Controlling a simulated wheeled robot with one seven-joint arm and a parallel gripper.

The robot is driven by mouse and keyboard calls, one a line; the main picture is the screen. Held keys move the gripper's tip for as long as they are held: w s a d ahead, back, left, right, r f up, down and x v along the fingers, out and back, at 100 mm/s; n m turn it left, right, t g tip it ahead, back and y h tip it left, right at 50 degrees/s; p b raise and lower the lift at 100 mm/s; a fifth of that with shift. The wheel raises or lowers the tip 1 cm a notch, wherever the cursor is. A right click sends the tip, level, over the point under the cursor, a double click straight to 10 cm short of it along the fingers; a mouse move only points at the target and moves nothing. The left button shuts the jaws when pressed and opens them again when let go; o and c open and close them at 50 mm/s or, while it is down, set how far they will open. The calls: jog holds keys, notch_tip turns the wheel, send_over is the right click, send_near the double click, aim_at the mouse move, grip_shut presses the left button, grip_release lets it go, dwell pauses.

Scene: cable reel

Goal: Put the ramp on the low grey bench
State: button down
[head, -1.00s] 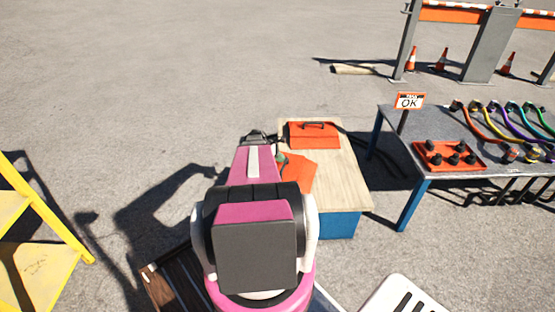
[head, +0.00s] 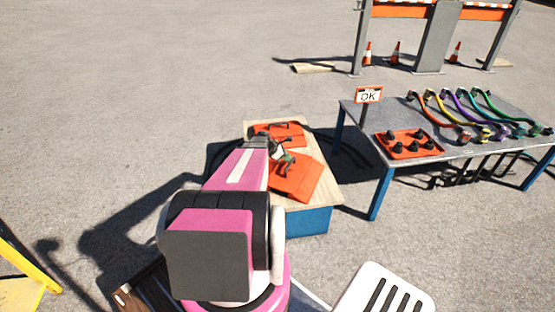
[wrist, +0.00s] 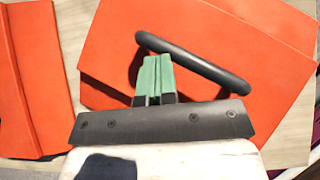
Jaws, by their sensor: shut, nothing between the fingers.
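An orange slab-like piece (head: 294,183), which may be the ramp, lies on a pale wooden top. A second orange piece (head: 292,130) with a dark handle lies behind it. In the wrist view an orange piece (wrist: 255,50) with a black bar handle (wrist: 205,66) fills the upper right, and an orange piece (wrist: 38,80) shows at the left edge. My gripper (wrist: 157,64) is shut and empty, its green fingertips close beside the bar handle. Whether they touch it, I cannot tell. My gripper also shows in the head view (head: 287,157). I cannot pick out a low grey bench with certainty.
The wooden-topped stand (head: 322,190) has a blue base. A grey-topped table (head: 370,109) with blue legs stands to its right, carrying coloured cables, an orange connector tray (head: 408,145) and an OK sign (head: 368,95). Yellow steps (head: 25,270) stand at lower left. Open pavement lies behind.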

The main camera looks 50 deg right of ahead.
aim_at(278, 167)
jog(key=shift+s+d, duration=0.15)
jog(key=shift+d, duration=0.05)
jog(key=shift+w+a, duration=0.3)
jog(key=shift+a, duration=0.1)
jog(key=w+a, duration=0.2)
jog(key=a, duration=0.1)
jog(key=shift+w+r, duration=0.25)
jog(key=shift+r, duration=0.1)
jog(key=v, duration=0.9)
